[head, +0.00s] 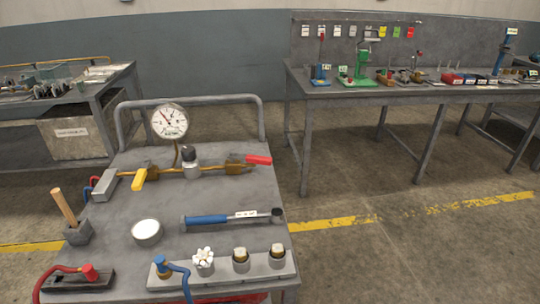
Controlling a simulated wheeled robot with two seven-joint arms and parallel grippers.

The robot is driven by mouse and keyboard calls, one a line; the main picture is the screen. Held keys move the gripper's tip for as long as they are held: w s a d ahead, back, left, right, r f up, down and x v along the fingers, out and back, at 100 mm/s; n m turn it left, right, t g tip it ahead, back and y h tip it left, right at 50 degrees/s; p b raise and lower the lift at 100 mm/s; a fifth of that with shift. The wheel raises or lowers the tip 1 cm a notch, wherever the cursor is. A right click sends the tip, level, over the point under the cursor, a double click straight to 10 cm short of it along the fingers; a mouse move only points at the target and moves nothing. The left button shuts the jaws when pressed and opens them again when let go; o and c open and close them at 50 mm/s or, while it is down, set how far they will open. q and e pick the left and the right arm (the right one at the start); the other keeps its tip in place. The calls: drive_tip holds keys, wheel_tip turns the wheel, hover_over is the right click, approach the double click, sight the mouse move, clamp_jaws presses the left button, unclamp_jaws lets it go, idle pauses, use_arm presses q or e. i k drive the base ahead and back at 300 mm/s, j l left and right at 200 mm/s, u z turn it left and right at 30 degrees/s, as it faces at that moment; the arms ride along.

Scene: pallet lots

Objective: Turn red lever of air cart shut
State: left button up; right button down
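The air cart (245,215) stands in front of me, a grey top with a tube handle at its far side. A brass pipe runs across it. The red lever (258,160) sits on the valve at the pipe's right end and lies roughly along the pipe, pointing right. A yellow lever (139,179) sits on the left valve and points across the pipe, toward me. A round pressure gauge (169,122) stands on a bent stem above the pipe. Neither of my grippers is in the head view.
The cart top also holds a torque wrench with a blue handle (207,219), a white round dish (147,231), a wooden-handled tool (64,206) in a block, and a fitting rack (278,263) at the front. A workbench (400,92) stands behind right. Floor is open right of the cart.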

sight(249, 158)
drive_tip(key=i+l+u, duration=0.1)
drive_tip(key=l+u, duration=1)
drive_tip(key=l, duration=0.15)
drive_tip(key=i, duration=0.05)
